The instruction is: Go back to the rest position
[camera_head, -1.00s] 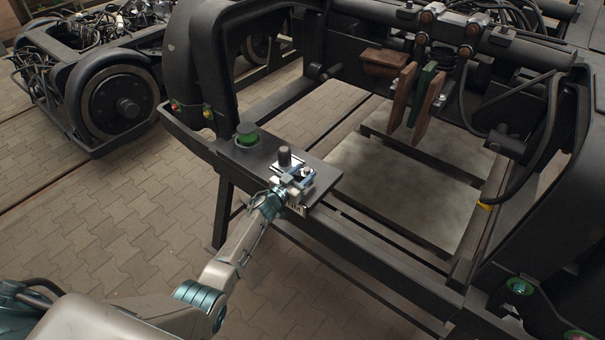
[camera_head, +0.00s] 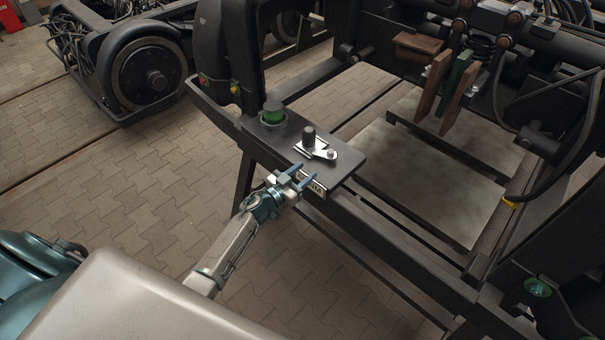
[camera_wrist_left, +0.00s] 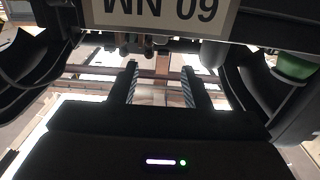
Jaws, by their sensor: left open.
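My left gripper (camera_head: 299,176) is open and empty, just off the front edge of a dark shelf plate (camera_head: 345,167) on the bogie frame. Its two fingers also show in the left wrist view (camera_wrist_left: 160,85), apart with nothing between them. On the plate stand a dark post with a flat metal lever (camera_head: 318,148) and a green-banded cylinder (camera_head: 273,114). A white label plate (camera_head: 312,185) is on the plate's front edge, close to the fingertips. The label also shows at the top of the left wrist view (camera_wrist_left: 165,12). My right gripper is in neither view.
The dark bogie frame (camera_head: 405,222) runs along the right, with brown and green blocks (camera_head: 452,92) hanging inside it. Another bogie with a wheel (camera_head: 150,80) stands at the back left. The paved floor (camera_head: 150,180) at the left is clear.

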